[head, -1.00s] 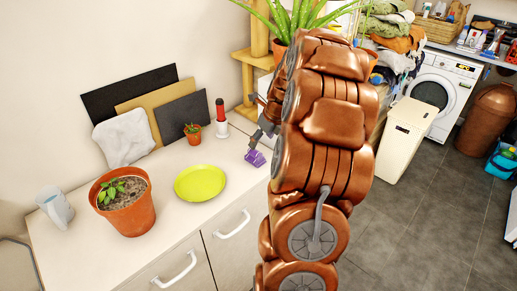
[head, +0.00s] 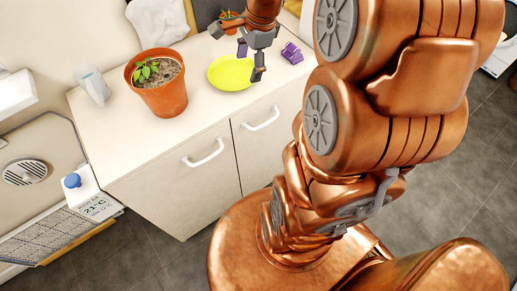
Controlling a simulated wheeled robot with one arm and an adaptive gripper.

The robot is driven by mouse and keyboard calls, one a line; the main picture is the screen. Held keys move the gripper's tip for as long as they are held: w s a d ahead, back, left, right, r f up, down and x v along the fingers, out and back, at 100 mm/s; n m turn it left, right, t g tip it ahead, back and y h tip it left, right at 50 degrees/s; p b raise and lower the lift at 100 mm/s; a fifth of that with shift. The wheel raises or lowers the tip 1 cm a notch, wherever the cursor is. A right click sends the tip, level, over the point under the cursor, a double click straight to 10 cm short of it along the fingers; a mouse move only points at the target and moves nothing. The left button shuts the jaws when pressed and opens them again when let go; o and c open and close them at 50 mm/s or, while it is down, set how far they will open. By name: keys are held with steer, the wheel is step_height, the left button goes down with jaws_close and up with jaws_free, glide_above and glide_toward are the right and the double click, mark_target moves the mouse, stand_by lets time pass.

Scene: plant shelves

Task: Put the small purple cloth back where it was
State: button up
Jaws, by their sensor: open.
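The small purple cloth (head: 292,53) lies crumpled on the white cabinet top (head: 213,108), right of the green plate (head: 231,74) and near the front edge. My gripper (head: 251,61) hangs with its fingers pointing down, to the left of the cloth and in front of the plate's right side in the picture. Its fingers are apart with nothing between them. A gap shows between the gripper and the cloth.
A large terracotta pot with a seedling (head: 160,84) and a grey-white cup (head: 93,85) stand left of the plate. A small potted plant (head: 230,20) and a white cloth (head: 157,18) are at the back. Bare cabinet top lies along the front.

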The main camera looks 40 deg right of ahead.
steer(key=s+a+n+g, duration=0.1)
steer(key=s+a+n, duration=0.5)
steer(key=s+n, duration=0.4)
steer(key=s+a+f+n+g+h, duration=0.1)
steer(key=s+a+n+g, duration=0.1)
steer(key=s+a+n, duration=0.5)
steer(key=s+n, duration=0.3)
steer(key=s, duration=0.1)
steer(key=shift+f+g+h, duration=0.15)
steer(key=shift+g+h, duration=0.15)
